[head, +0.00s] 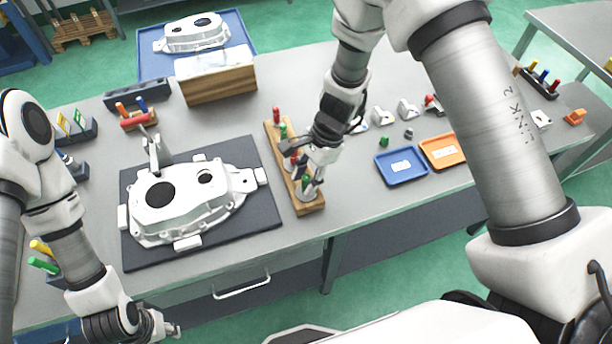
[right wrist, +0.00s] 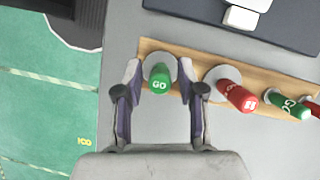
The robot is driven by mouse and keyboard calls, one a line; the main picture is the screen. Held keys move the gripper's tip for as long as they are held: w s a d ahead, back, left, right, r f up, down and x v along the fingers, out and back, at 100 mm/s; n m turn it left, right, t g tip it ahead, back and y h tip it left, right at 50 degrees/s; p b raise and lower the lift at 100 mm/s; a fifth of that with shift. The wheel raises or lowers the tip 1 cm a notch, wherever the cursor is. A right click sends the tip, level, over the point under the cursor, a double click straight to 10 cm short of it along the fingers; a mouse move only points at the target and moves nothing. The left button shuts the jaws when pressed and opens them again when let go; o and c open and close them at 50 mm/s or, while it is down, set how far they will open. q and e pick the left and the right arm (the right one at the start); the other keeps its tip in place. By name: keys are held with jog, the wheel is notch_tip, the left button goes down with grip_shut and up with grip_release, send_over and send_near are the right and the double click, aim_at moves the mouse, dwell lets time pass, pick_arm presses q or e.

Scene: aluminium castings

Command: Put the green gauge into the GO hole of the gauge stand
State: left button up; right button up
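The wooden gauge stand (head: 312,207) lies on the table right of the dark mat; it also shows in the right wrist view (right wrist: 205,62). A green gauge marked GO (right wrist: 159,80) stands at its near end on a grey round seat; in the head view it is partly hidden (head: 306,181). My right gripper (right wrist: 162,90) is open above the stand, one finger on each side of this gauge, with gaps showing. Next to it stands a red gauge (right wrist: 235,95), then another green GO gauge (right wrist: 287,103). My left gripper (head: 170,328) is low at the front left; its fingers are unclear.
A white casting (head: 190,215) lies on the dark mat (head: 265,215) left of the stand. A wooden block (head: 220,85) stands behind. A blue tray (head: 400,178) and an orange tray (head: 440,163) lie to the right. Table is bare between the stand and the blue tray.

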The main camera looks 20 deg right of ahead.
jog(key=shift+r, duration=0.1)
jog(key=v, duration=1.1)
jog(key=shift+r, duration=0.4)
jog(key=shift+d, duration=0.15)
